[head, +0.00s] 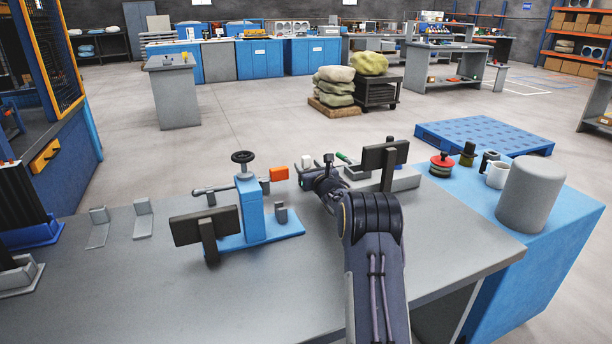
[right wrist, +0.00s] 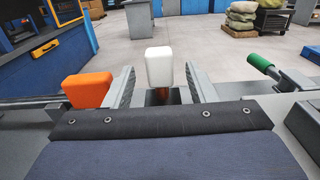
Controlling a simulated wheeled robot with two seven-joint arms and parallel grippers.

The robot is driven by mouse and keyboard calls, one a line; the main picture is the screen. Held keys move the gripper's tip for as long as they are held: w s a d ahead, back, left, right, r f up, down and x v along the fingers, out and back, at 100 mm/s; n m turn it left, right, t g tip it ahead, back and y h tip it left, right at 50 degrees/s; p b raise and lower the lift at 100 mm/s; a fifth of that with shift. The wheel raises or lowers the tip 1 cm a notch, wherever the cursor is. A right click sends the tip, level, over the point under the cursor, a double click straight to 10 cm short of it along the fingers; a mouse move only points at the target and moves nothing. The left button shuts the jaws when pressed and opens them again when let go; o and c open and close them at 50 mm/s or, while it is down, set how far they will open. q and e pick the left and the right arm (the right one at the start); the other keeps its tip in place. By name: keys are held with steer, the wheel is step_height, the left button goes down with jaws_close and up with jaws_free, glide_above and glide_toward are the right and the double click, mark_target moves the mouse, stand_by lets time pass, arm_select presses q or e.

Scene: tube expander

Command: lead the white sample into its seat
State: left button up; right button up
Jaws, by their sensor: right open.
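The white sample (head: 307,161) stands at the far side of the grey bench, just beyond my right gripper (head: 312,178). In the right wrist view the white sample (right wrist: 159,66) is upright, between and slightly beyond the two parted fingers of my right gripper (right wrist: 160,86). Gaps show on both sides of it. A copper-coloured part shows below it. An orange sample (head: 279,173) is just to the left; it also shows outside the left finger in the right wrist view (right wrist: 87,90). I cannot make out the white sample's seat. My left gripper is out of view.
A blue expander stand (head: 250,208) with a black handwheel (head: 243,157) is left of my right arm. A dark screen (head: 384,156) and a green-handled tool (head: 342,156) are close on the right. Grey brackets (head: 143,220) lie left. The front bench top is clear.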

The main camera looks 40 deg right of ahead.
steer(key=shift+w+d, duration=0.15)
steer(key=shift+w, duration=0.25)
jaws_close()
step_height(320, 180, up, 10)
steer(key=p, duration=0.2)
stand_by(0.4)
steer(key=shift+r, duration=0.1)
